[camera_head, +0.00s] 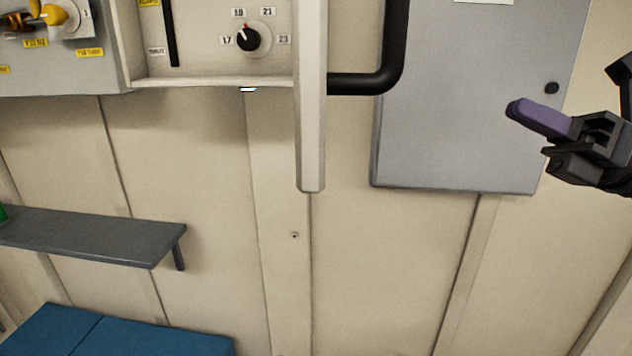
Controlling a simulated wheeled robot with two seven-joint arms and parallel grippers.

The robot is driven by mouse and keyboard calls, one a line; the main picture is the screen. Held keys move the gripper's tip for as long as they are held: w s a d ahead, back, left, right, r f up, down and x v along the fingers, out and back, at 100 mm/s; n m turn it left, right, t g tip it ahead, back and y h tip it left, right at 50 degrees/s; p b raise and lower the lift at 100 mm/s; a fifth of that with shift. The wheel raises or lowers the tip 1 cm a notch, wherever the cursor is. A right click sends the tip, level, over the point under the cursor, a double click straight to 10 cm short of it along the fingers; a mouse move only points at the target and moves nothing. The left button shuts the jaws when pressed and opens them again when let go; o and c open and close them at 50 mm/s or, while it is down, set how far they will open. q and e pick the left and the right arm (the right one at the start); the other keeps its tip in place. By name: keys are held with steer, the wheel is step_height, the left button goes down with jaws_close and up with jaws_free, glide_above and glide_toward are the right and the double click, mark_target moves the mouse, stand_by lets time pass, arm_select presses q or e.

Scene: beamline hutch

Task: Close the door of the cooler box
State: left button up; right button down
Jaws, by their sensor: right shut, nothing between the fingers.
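The cooler box appears to be the cream wall box (215,82) at the top, with a black dial marked 17 to 23 and a dark vertical slot inside. Its door (311,120) seems to be the pale upright panel at the box's right side. It stands open, seen nearly edge-on and reaching towards me. The hinge and the top of the door are out of view. My right gripper (520,108), with purple fingers, is shut and empty at the right. It is well to the right of the door, in front of a grey cabinet. My left gripper is not in view.
The grey wall cabinet (450,120) with a black knob is at the right. A black pipe (365,82) bends behind the door. A grey box (60,65) with a yellow handle is at top left. A grey shelf (90,235) and blue surface (150,338) are below.

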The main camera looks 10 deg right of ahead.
steer(key=s+a+r+n+g+h, duration=0.1)
steer(key=s+a+n+g+h, duration=0.2)
steer(key=s+a+n+g, duration=0.4)
arm_select(q)
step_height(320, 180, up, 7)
steer(key=p, duration=0.8)
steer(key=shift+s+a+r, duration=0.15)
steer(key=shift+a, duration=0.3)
arm_select(e)
steer(key=w+a+t, duration=0.1)
steer(key=a+t, duration=0.1)
steer(key=a, duration=0.9)
steer(key=shift+a, duration=0.3)
steer(key=shift+r, duration=0.15)
